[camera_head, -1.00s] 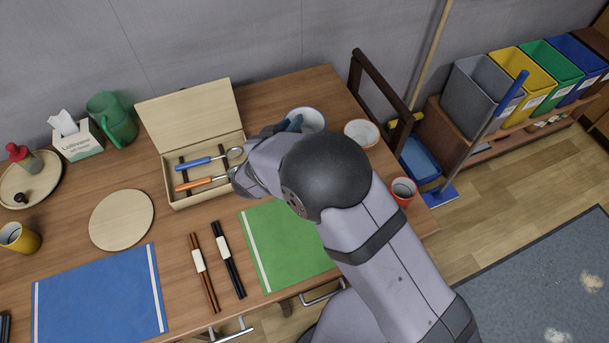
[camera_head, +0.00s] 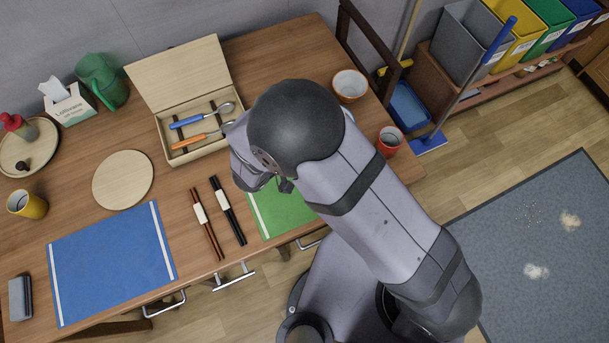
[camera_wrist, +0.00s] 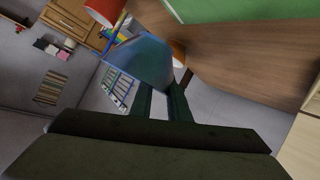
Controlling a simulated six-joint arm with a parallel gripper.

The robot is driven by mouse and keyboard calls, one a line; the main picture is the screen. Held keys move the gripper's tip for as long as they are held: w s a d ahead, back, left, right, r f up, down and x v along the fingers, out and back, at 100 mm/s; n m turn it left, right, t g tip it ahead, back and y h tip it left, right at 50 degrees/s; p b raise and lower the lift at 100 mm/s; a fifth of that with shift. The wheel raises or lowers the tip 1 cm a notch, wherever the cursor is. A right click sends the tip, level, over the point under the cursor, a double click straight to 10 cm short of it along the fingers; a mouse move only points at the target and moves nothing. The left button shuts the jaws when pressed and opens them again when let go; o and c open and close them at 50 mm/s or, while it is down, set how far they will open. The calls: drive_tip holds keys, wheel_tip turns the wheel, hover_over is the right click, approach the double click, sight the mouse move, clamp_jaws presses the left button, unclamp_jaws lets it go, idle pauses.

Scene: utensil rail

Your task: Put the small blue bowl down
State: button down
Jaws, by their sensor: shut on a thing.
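In the wrist view, my gripper (camera_wrist: 166,100) has its two dark fingers shut on the rim of the small blue bowl (camera_wrist: 142,60). The bowl looks tilted in this rolled view. Any gap between it and the table cannot be judged. In the head view, my arm hides my gripper and most of the bowl. A pale blue sliver (camera_head: 348,113) shows past the arm's right edge, between an orange-brown bowl and a red cup, and is probably the bowl.
The orange-brown bowl (camera_head: 350,86) and red cup (camera_head: 390,140) stand near the table's right edge. A green mat (camera_head: 283,210) lies partly under my arm in view. An open utensil box (camera_head: 180,100) is left of my arm. Bare table (camera_head: 290,55) shows behind my arm.

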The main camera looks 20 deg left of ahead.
drive_tip(key=shift+d+r, duration=0.2)
drive_tip(key=shift+f+p, duration=0.4)
drive_tip(key=shift+f, duration=4.6)
drive_tip(key=c, duration=2.1)
unclamp_jaws()
drive_tip(key=shift+f, duration=0.15)
drive_tip(key=o, duration=0.4)
drive_tip(key=shift+o, duration=0.2)
drive_tip(key=b+v, duration=0.2)
drive_tip(key=v, duration=1)
drive_tip(key=shift+a, duration=0.2)
drive_tip(key=shift+w+r, duration=0.15)
drive_tip(key=shift+r, duration=0.05)
